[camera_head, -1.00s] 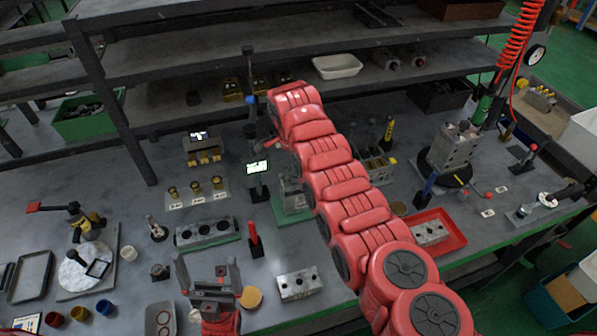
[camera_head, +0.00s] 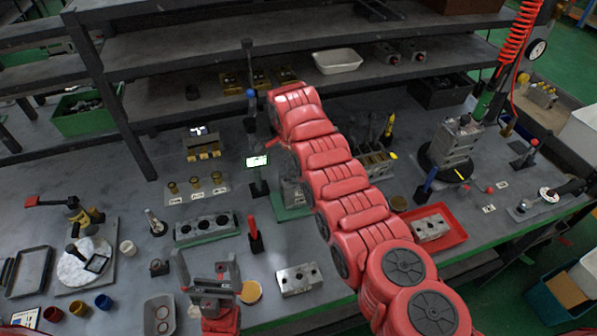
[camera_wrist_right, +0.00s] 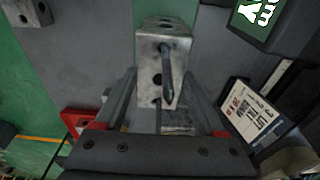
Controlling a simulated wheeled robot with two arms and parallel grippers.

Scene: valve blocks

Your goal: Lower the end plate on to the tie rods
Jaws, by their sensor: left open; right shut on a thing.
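In the right wrist view, my right gripper (camera_wrist_right: 162,92) is shut on a grey metal block with holes, which I take for the end plate (camera_wrist_right: 148,65). A dark rod stands out across its face; I cannot tell whether it is a tie rod. Another pale metal piece (camera_wrist_right: 180,118) shows below it, between the fingers. Seating of plate on rods is not visible. My left gripper (camera_head: 208,268) is open and empty over the front of the bench.
A drilled block (camera_head: 299,279) and an orange disc (camera_head: 250,291) lie near my left gripper. A red-handled tool (camera_head: 254,235) stands upright behind it. A red tray (camera_head: 460,238) holds a block at right. A small screen (camera_head: 257,161) stands left of my right arm.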

